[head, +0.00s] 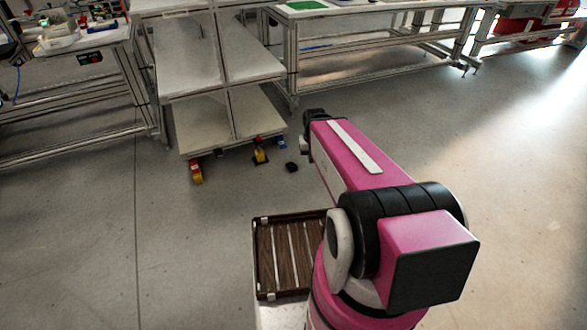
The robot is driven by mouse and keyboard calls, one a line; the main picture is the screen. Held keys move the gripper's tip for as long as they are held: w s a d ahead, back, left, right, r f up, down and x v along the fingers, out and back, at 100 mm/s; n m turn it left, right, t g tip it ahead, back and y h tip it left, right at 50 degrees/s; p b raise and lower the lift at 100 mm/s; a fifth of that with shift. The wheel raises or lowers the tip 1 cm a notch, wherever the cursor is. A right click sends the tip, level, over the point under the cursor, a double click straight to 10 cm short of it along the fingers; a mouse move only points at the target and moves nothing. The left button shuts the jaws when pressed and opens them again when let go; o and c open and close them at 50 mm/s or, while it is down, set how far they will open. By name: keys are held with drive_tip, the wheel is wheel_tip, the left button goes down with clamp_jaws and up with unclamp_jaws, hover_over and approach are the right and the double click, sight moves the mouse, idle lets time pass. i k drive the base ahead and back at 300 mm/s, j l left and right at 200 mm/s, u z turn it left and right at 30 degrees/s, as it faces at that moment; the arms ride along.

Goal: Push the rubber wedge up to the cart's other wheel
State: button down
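The cart (203,112) is a pale, tiered shelf unit with a metal frame, standing on the floor at upper centre. A red and yellow wheel or foot (196,171) shows under its front left corner. A yellow and dark one (260,155) is under its front right part. A small black block (291,167), which looks like the rubber wedge, lies on the floor just right of that wheel, apart from it. My pink arm reaches toward the cart. Its black end (313,116) is right of the cart and above the block in the picture. My gripper's fingers are hidden.
A workbench (62,45) stands at the left and another (360,12) behind the cart to the right. A brown slatted tray (282,257) is close in front, left of my arm. The floor left and right of the cart is clear.

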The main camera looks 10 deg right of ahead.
sight(292, 167)
drive_tip(key=i+j, duration=0.1)
drive_tip(key=i, duration=0.4)
drive_tip(key=i+j+z, duration=0.1)
drive_tip(key=i, duration=0.4)
